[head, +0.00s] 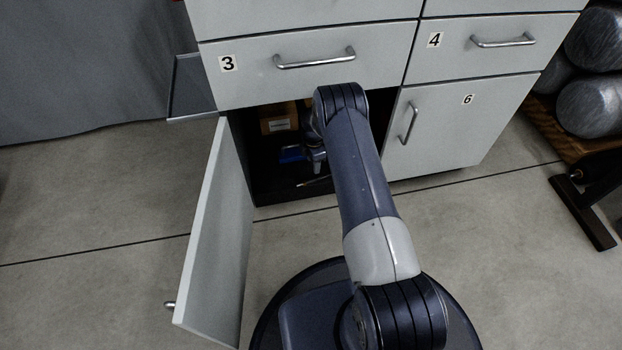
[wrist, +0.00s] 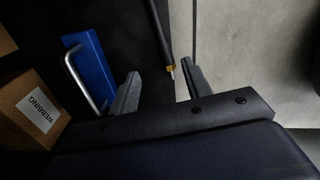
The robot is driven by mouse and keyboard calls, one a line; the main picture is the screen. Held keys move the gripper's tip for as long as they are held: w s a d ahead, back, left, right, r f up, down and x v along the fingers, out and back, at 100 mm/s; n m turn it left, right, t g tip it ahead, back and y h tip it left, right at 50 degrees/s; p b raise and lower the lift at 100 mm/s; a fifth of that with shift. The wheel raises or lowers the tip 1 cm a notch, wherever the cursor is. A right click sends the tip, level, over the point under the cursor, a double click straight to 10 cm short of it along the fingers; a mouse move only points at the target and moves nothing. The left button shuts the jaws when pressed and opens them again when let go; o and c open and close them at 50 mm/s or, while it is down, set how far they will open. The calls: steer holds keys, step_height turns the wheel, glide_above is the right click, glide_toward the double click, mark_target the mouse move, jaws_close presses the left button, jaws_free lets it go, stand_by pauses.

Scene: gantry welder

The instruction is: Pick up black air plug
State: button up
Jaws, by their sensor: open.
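In the head view a small thin item (head: 314,182) lies near the cabinet's front edge, too small to identify surely. I cannot tell the height gap. In the head view my arm reaches into the open cabinet and mostly hides the gripper.
A blue item with a metal handle (wrist: 88,70) lies left of the fingers, beside a cardboard box labelled WEBBING (wrist: 32,108). The open cabinet door (head: 215,240) stands left of my arm. Drawer 3 (head: 310,65) is above the opening; closed door 6 (head: 450,125) is right.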

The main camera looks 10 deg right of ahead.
mark_target(312, 179)
step_height(312, 179, down, 4)
steer(key=shift+b, duration=0.55)
steer(key=f+b, duration=0.2)
steer(key=f, duration=0.1)
steer(key=f+b, duration=0.1)
steer(key=f, duration=0.1)
steer(key=shift+s+a, duration=0.2)
steer(key=shift+s, duration=0.15)
jaws_close()
